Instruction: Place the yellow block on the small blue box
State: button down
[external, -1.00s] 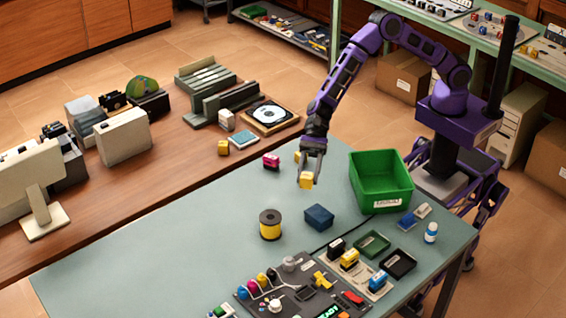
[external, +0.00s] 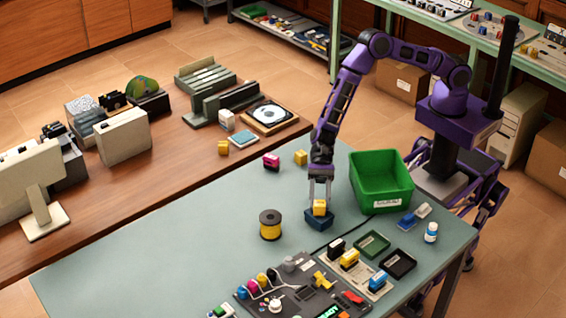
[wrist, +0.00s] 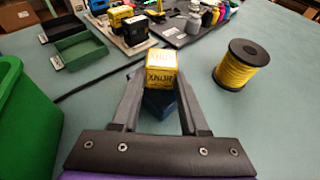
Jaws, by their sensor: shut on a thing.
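The yellow block (external: 319,207) is between the fingers of my gripper (external: 320,205), which is shut on it. The block shows dark lettering in the wrist view (wrist: 162,66). The small blue box (external: 318,222) is directly below the block on the grey-green table.
A green bin (external: 381,182) stands close to the right of my gripper. A wire spool (external: 270,225) stands left of the box. Another yellow block (external: 301,158) and a pink block (external: 271,161) lie behind. A component board (external: 290,285) and small trays (external: 372,244) are in front.

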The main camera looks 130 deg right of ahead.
jog(key=shift+r, duration=0.1)
jog(key=shift+f, duration=0.2)
jog(key=shift+c, duration=2.1)
grip_release()
jog(key=shift+r, duration=0.2)
jog(key=shift+s+d+r, duration=0.1)
jog(key=shift+s+d, duration=0.05)
jog(key=shift+d, duration=0.05)
jog(key=v, duration=1.1)
jog(key=shift+s, duration=0.2)
jog(key=shift+d+r, duration=0.1)
jog(key=shift+r, duration=0.05)
